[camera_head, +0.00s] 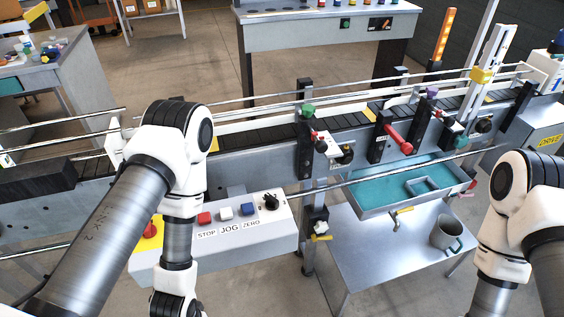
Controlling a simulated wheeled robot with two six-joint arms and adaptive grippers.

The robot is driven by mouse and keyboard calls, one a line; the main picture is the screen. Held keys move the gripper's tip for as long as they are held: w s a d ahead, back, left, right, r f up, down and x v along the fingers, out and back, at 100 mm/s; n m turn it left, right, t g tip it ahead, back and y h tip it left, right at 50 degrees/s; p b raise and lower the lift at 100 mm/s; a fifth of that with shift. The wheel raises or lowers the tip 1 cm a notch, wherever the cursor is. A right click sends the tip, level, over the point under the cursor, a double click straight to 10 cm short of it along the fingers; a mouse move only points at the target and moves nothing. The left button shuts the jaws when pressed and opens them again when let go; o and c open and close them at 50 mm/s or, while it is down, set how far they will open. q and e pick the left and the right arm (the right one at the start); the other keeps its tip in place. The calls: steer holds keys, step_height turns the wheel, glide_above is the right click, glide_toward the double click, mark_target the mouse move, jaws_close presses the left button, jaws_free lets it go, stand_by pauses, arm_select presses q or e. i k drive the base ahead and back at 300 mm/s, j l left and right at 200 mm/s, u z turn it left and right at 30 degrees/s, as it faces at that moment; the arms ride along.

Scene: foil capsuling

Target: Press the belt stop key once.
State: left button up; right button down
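The red stop key (204,218) sits on the sloped front control box (225,255), above the printed word STOP. To its right are a white key (226,213) over JOG and a blue key (248,209) over ZERO. My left arm comes in from the left and bends down in front of the box, just left of the red key. It hides part of the box's left side. My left gripper is below the picture's lower edge. My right arm stands at the right edge, and its gripper is also out of view.
A black knob (271,202) is at the box's right end. A red emergency button on yellow (150,229) is at its left. The conveyor belt (255,137) runs behind. A teal-lined tray (385,190) and a metal mug (446,233) are to the right.

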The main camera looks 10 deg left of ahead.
mark_target(203, 217)
steer(key=j+u, duration=0.1)
steer(key=u, duration=0.9)
